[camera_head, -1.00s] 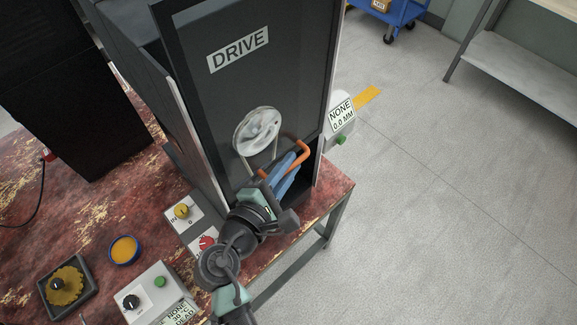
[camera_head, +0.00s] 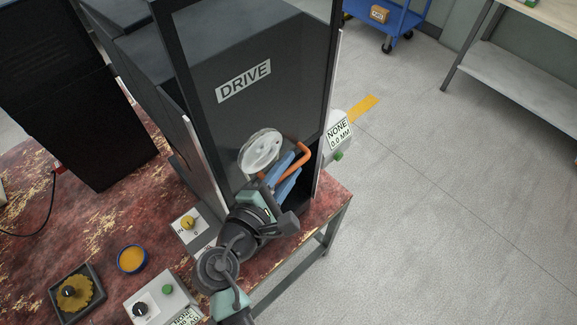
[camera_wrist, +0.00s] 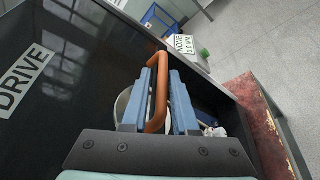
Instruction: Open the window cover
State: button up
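The window cover (camera_head: 325,75) is a dark-framed, see-through panel on the front of the grey machine. Its orange handle (camera_head: 304,152) is at its lower part and also shows in the wrist view (camera_wrist: 159,92). My gripper (camera_head: 287,168) has blue fingers, one on each side of the handle bar; it appears shut on it in the wrist view (camera_wrist: 160,98). A dark gap shows at the panel's lower right. The machine's top and DRIVE label (camera_head: 244,81) show through the panel. A pale round wheel (camera_head: 261,151) is beside the handle; my gripper hides the panel's lower edge.
A yellow-knob box (camera_head: 189,223), a blue-rimmed dish (camera_head: 132,259) and a green-button box (camera_head: 165,300) stand on the red worn table at left. A display reading NONE 0.0 MM (camera_head: 338,133) stands right of the machine.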

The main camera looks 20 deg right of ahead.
jog(key=b+v, duration=0.3)
jog(key=v, duration=1)
